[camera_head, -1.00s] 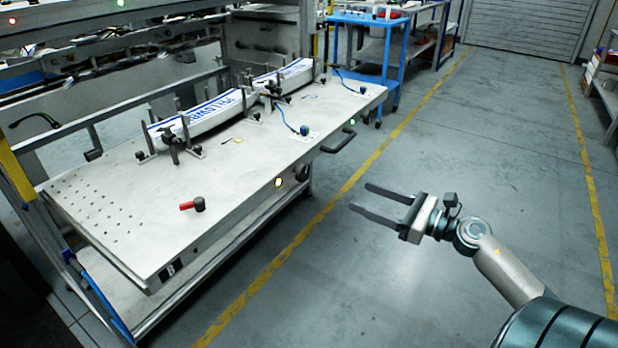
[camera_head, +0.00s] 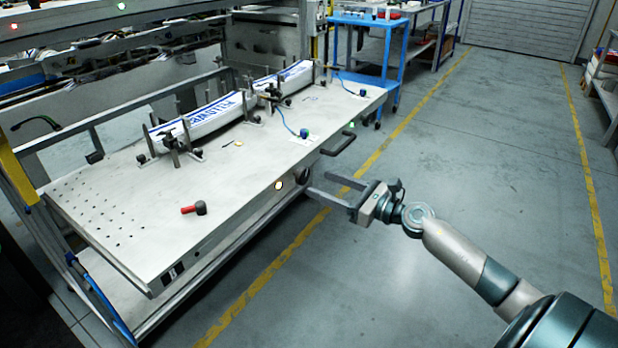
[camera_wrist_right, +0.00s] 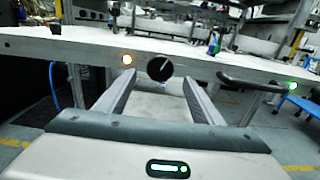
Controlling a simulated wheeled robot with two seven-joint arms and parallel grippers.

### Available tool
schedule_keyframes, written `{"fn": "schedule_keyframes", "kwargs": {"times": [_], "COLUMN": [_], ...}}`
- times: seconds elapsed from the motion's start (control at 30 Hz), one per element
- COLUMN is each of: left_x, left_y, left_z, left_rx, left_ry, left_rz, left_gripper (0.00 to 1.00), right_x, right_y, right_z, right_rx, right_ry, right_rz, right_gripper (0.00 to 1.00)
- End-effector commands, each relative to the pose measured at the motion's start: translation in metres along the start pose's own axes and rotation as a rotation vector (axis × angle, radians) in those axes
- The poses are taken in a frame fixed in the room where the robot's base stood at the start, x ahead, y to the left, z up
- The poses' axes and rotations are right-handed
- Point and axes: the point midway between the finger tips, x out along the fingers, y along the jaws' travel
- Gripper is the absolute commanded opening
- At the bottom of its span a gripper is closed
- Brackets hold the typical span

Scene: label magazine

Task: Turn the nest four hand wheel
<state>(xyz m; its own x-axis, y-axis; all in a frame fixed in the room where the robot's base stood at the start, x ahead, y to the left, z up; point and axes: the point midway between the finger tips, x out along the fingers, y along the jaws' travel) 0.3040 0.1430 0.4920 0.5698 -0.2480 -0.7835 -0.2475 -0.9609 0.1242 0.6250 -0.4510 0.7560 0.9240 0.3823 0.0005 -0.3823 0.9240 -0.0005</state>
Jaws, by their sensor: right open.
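A round black hand wheel (camera_head: 303,175) with a light mark across its face sits on the front edge of the steel bench. It also shows in the right wrist view (camera_wrist_right: 160,68), just beyond and between my fingertips. I see no label that tells whether it is nest four's. My right gripper (camera_head: 317,183) is open and empty in front of the bench edge, its fingers pointing at the wheel. In the right wrist view the fingers (camera_wrist_right: 159,80) lie either side of the wheel's line, apparently short of it. My left gripper is not in view.
The bench top (camera_head: 120,200) bears a red-handled lever (camera_head: 194,209), clamps and long white labelled bags (camera_head: 210,117). A lit amber lamp (camera_head: 279,185) is left of the wheel; a black bar handle (camera_head: 339,144) is right. The floor (camera_head: 450,180) right of the bench is clear.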

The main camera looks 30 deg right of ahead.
Motion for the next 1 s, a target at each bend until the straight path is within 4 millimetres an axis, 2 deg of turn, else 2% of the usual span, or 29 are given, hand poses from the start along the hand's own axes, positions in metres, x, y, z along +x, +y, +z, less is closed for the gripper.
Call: {"fn": "schedule_keyframes", "kwargs": {"times": [0.2,0.4,0.6,0.87,0.9,1.0], "left_x": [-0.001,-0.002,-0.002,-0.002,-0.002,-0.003], "left_y": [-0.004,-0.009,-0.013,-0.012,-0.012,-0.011], "left_z": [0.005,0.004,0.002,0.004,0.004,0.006], "left_rx": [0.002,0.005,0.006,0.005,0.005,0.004], "left_ry": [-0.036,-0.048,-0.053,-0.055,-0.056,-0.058], "left_rz": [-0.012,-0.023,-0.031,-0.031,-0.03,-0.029], "left_gripper": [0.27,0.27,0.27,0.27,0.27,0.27], "right_x": [0.03,0.048,0.056,0.056,0.056,0.056], "right_y": [-0.001,0.0,0.0,0.0,0.0,0.0], "right_z": [0.002,0.001,0.0,0.0,0.0,0.0], "right_rx": [-0.001,0.0,0.001,0.001,0.001,0.001], "right_ry": [-0.002,-0.001,0.0,0.001,0.001,0.001], "right_rz": [0.0,0.0,0.0,0.0,0.0,0.0], "right_gripper": [0.6,0.6,0.6,0.6,0.58,0.34]}}
